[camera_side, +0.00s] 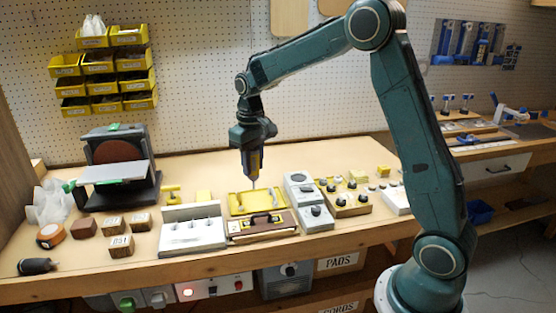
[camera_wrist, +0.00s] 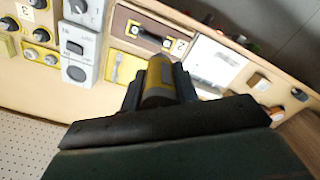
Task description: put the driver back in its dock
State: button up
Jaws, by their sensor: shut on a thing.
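The driver, a yellow and grey tool, is between the fingers of my gripper (camera_side: 253,168). In the side view the driver (camera_side: 253,180) hangs upright, its thin tip pointing down just above a yellow tray (camera_side: 240,208); whether it touches cannot be told. In the wrist view my gripper (camera_wrist: 160,92) is shut on the driver (camera_wrist: 160,72), and its fingers hide part of the sides. The yellow tray also shows in the wrist view (camera_wrist: 112,78), with a pale slot-like shape in it. Which thing is the dock I cannot tell for sure.
A brown case with a dark handle (camera_side: 262,228) stands in front of the tray. A white block with small knobs (camera_side: 195,240) is left of it, grey control boxes (camera_side: 317,218) right. A disc sander (camera_side: 120,165) stands back left. Bare bench lies behind the tray.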

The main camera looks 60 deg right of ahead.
jog(key=d+m, duration=0.4)
jog(key=d, duration=2.3)
jog(key=f, duration=0.5)
jog(key=shift+a+f, duration=0.2)
jog(key=shift+f, duration=0.05)
jog(key=shift+f, duration=0.2)
jog(key=shift+f, duration=2.55)
jog(key=shift+f, duration=1.85)
